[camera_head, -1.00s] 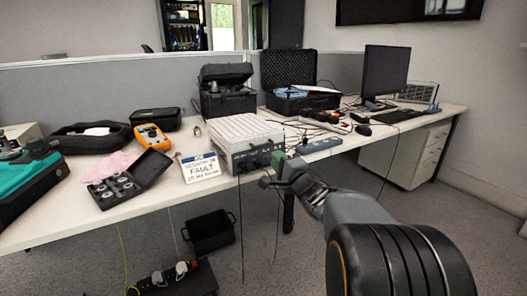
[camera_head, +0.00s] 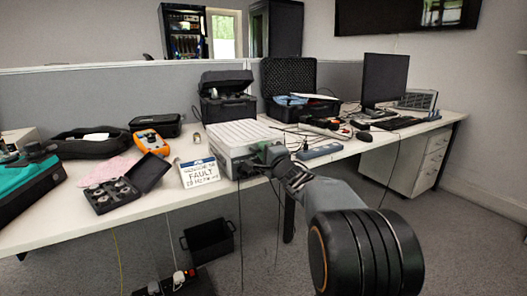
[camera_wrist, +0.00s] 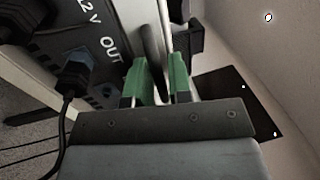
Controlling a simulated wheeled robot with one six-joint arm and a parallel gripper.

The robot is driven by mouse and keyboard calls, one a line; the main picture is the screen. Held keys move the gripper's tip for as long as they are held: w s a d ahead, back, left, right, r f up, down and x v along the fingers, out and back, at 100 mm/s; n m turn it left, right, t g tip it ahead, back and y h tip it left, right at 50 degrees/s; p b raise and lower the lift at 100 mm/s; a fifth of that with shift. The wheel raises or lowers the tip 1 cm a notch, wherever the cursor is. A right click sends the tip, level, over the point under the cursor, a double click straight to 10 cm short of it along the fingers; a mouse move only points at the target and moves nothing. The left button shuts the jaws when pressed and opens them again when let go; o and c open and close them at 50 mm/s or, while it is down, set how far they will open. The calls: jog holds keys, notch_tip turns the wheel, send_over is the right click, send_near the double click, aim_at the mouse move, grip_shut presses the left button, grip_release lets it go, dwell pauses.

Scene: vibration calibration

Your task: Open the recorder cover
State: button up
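The recorder appears to be the pale box with a ribbed top (camera_head: 235,133) near the table's front edge; its lid looks closed. Its dark panel with "12 V" and "OUT" lettering (camera_wrist: 85,55) fills the left of the wrist view, with plugs and cables in it. My gripper (camera_head: 272,154) is at the box's front right corner. In the wrist view, the green fingertips (camera_wrist: 160,82) stand close on either side of a dark, curved, bar-like part (camera_wrist: 154,60). I cannot tell whether they press on it. The head view hides this contact behind my gripper.
A fault sign (camera_head: 198,172) stands left of the box. An open black case of round parts (camera_head: 113,192) and an orange meter (camera_head: 150,142) lie further left. Cables hang below the table edge.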

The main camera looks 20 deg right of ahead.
grip_shut()
jog(key=shift+r, duration=0.1)
